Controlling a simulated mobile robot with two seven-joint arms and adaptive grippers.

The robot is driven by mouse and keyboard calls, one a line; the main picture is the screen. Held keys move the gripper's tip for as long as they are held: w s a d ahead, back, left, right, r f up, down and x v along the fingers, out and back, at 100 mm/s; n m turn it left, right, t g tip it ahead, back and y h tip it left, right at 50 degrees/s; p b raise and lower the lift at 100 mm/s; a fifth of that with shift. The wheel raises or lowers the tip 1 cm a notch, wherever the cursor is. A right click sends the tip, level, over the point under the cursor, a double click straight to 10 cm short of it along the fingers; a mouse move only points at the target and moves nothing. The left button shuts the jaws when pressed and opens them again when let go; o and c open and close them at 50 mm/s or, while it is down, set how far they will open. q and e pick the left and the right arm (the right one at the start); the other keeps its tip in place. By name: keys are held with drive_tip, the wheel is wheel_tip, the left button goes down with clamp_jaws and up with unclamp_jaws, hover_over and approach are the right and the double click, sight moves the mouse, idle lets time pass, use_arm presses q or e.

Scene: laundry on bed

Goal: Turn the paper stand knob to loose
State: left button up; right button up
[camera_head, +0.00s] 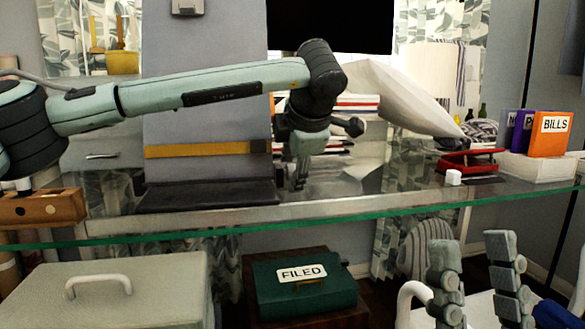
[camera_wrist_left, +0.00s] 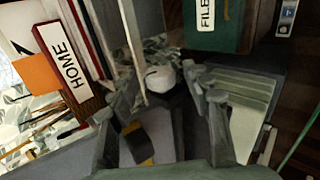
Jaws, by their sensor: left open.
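A tall grey board (camera_head: 200,115) with an orange strip (camera_head: 200,150) and a dark base (camera_head: 207,196) stands on the glass desk; it looks like the paper stand. My left gripper (camera_head: 300,182) is open and points down just right of the board, by the strip's dark end. In the left wrist view a pale rounded thing (camera_wrist_left: 160,78) shows between the open fingers; I cannot tell whether it is the knob. No knob is clearly visible in the head view. My right gripper (camera_head: 475,255) is open and empty, low at the right, with its fingers upward.
A green FILED box (camera_head: 305,287) and a pale lidded box (camera_head: 110,290) sit below the glass edge (camera_head: 330,218). A wooden block (camera_head: 42,208) is at the left.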

use_arm(q)
drive_tip(key=v, duration=1.2)
